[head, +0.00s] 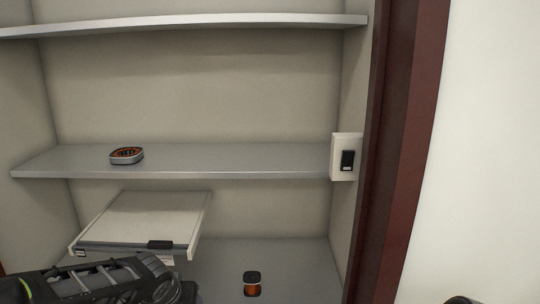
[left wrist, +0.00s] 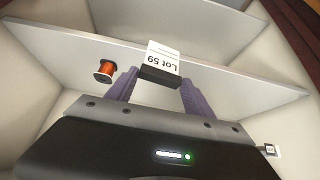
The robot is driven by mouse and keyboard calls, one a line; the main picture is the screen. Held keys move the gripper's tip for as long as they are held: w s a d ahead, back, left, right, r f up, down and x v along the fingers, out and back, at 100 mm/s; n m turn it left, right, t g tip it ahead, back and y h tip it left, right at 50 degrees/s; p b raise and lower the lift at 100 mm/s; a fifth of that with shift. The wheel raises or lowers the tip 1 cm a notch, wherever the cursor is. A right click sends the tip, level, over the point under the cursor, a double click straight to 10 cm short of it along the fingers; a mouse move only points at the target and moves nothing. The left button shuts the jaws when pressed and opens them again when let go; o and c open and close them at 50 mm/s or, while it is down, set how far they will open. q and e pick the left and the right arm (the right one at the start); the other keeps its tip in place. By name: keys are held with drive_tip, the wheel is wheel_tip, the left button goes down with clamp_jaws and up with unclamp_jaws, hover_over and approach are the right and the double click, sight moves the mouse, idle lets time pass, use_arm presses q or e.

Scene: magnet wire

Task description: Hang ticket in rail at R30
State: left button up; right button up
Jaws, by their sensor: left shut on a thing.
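In the left wrist view my left gripper (left wrist: 158,88) is shut on the ticket (left wrist: 162,57), a white card reading "Lot 59" with a black strip along the edge by the purple fingers. The card appears upside down in that view. In the head view my dark left gripper and arm come in at the lower left, but the fingertips are not clear. A black strip (head: 160,244), seemingly the ticket's, shows at the front edge of a pale board (head: 150,215). A small label (head: 80,253) sits at that edge's left end. I cannot read R30 or tell whether the ticket touches the edge.
An orange spool with a black cap (head: 252,286) stands on the bottom shelf (head: 295,265). A round black-and-orange device (head: 126,155) lies on the middle shelf (head: 240,160). A white box (head: 340,140) is on the right wall. A dark red post (head: 400,150) borders the cabinet.

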use_arm(q)
drive_tip(key=shift+d+f, duration=0.45)
drive_tip(key=shift+d, duration=0.35)
drive_tip(key=shift+s+r, duration=0.1)
drive_tip(key=shift+s, duration=1.65)
